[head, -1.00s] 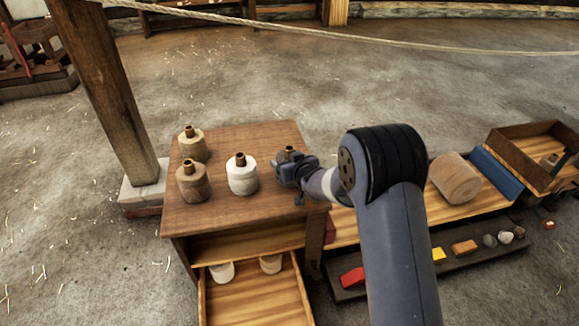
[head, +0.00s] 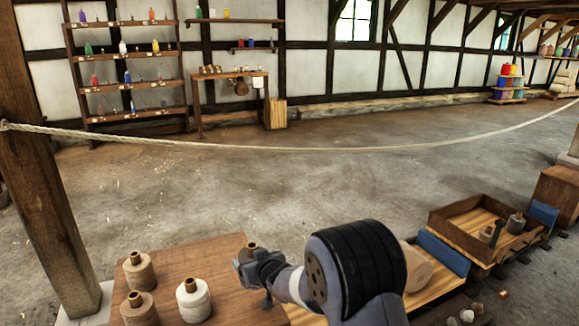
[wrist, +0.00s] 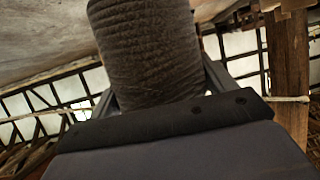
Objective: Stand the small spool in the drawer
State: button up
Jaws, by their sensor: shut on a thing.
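My gripper (head: 254,264) is shut on a spool with a brown core end (head: 251,247), at the right edge of the cabinet top. In the wrist view, the held spool's wound body (wrist: 145,45) looks dark grey-brown and sits between the fingers. Whether it touches the wood below cannot be told. On the wooden cabinet top (head: 195,255) stand a beige spool (head: 138,270), a tan spool (head: 139,310) and a white spool (head: 193,302), all upright. The drawer is out of view now, below the head picture.
A wooden post (head: 50,200) rises at the left, with a rope (head: 250,147) strung from it across the room. The floor behind is clear.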

jog(key=s+d+f+m+t+h, duration=0.1)
jog(key=s+d+m+h, duration=0.1)
jog(key=s+d, duration=0.5)
jog(key=s+d+f+m+h, duration=0.1)
jog(key=s+d+m+h, duration=0.2)
jog(key=d, duration=0.9)
jog(key=s+d+f+m+t+h, duration=0.1)
jog(key=s+d+f+h, duration=0.1)
jog(key=s+d, duration=0.55)
jog(key=w+d+r+p, duration=0.1)
jog(key=w+r+p, duration=0.1)
jog(key=r+p, duration=1)
jog(key=w+d+r+p, duration=0.1)
jog(key=w+r+p, duration=0.1)
jog(key=r+p, duration=1.1)
jog(key=s+f+p, duration=0.1)
jog(key=s+f, duration=0.3)
jog(key=f, duration=0.3)
jog(key=shift+s+a+f+p, duration=0.25)
jog(key=shift+f+p, duration=0.05)
jog(key=shift+p, duration=0.1)
